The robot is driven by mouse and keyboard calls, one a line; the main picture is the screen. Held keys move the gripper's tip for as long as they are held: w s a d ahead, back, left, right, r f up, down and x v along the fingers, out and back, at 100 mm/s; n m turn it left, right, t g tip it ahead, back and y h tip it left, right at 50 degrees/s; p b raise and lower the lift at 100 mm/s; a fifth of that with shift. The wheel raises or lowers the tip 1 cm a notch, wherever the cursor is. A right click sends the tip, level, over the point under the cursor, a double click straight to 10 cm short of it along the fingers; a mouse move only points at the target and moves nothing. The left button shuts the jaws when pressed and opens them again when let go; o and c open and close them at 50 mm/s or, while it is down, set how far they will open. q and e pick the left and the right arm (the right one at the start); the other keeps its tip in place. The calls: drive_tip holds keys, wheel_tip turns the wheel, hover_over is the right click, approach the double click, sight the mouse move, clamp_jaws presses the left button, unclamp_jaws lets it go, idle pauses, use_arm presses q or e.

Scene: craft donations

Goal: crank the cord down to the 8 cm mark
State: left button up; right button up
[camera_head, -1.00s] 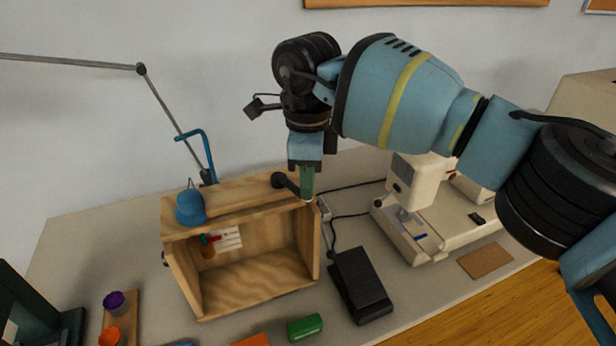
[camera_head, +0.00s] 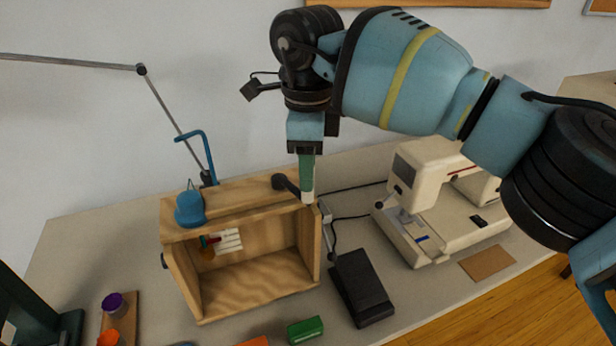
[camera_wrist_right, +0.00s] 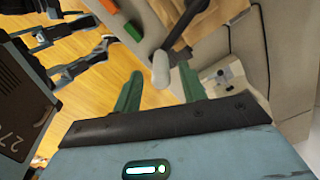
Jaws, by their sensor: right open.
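The wooden box (camera_head: 240,190) stands open at the front on the table. A dark crank (camera_head: 281,182) sits on its top, its arm pointing right and ending in a pale upright handle (camera_head: 308,197). My right gripper (camera_head: 307,180) is open, pointing down, right over this handle. In the right wrist view the pale handle (camera_wrist_right: 160,68) shows between the two green fingers, with a gap on each side. Inside the box hangs a small red piece (camera_head: 213,239) beside a white marked card (camera_head: 229,240). The marks are too small to read, and the cord cannot be made out. My left gripper is out of view.
A blue dome (camera_head: 190,208) sits on the box's top left. A sewing machine (camera_head: 430,210) and black pedal (camera_head: 361,287) stand to the right. A green block (camera_head: 305,329) lies in front. A lamp arm (camera_head: 175,125) rises behind.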

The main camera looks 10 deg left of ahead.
drive_tip(key=shift+r, duration=2.3)
